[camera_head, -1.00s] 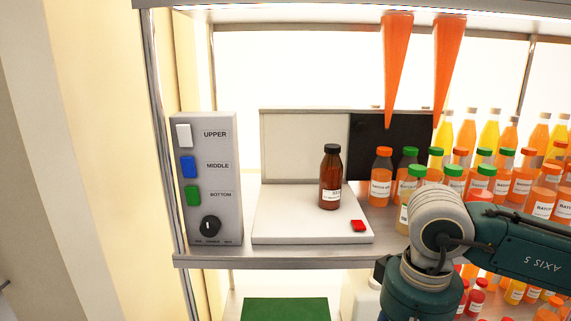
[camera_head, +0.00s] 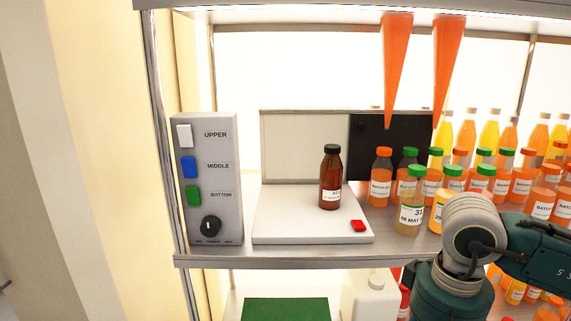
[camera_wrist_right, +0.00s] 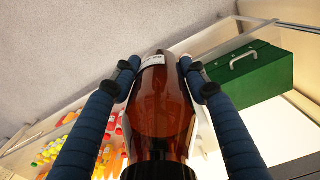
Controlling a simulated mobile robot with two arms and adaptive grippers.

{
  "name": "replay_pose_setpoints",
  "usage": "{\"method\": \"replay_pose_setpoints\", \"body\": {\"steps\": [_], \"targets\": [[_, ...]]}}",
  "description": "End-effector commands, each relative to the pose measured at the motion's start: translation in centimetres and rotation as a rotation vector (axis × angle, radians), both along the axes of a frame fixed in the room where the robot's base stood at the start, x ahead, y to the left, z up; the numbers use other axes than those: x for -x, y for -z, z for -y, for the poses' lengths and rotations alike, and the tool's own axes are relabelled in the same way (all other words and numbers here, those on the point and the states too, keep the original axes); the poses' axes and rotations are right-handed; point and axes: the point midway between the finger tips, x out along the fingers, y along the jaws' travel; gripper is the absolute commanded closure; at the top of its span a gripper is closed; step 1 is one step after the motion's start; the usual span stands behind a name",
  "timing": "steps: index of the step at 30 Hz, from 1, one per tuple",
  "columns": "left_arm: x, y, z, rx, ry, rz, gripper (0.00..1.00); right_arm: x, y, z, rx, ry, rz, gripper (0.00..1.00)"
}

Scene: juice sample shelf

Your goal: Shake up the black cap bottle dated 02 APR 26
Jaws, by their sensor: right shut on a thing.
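My right gripper (camera_wrist_right: 163,78) is shut on an amber glass bottle (camera_wrist_right: 163,105), with one blue ribbed finger on each side of it. Its black cap (camera_wrist_right: 158,170) is at the bottom edge of the wrist view, nearest the camera. A small part of its white label shows, too small to read. In the head view a second amber bottle with a black cap (camera_head: 331,170) stands upright on the white plate; its label cannot be read. My right arm shows at the lower right, but its gripper is out of the head view. My left gripper is not in view.
A white plate (camera_head: 275,226) with a red button (camera_head: 357,225) stands beside a grey control panel (camera_head: 211,150). Several juice bottles crowd the shelf on the right, the nearest green-capped one (camera_head: 410,205) at the front. A green case (camera_wrist_right: 255,75) shows in the wrist view.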

Motion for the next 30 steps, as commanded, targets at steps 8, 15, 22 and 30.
{"method": "replay_pose_setpoints", "body": {"steps": [8,15,22,30], "targets": [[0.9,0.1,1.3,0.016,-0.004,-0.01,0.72,0.0,0.0,3.7,-0.002,0.002,0.002,0.91],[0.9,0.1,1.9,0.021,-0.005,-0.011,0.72,-0.1,-0.1,-1.4,0.0,0.01,0.002,0.91],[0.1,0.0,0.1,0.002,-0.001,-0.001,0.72,0.0,-0.3,-2.6,0.001,-0.032,0.008,0.91],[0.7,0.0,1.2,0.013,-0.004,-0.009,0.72,-0.1,-0.2,-3.7,-0.001,-0.007,0.004,0.91]]}}
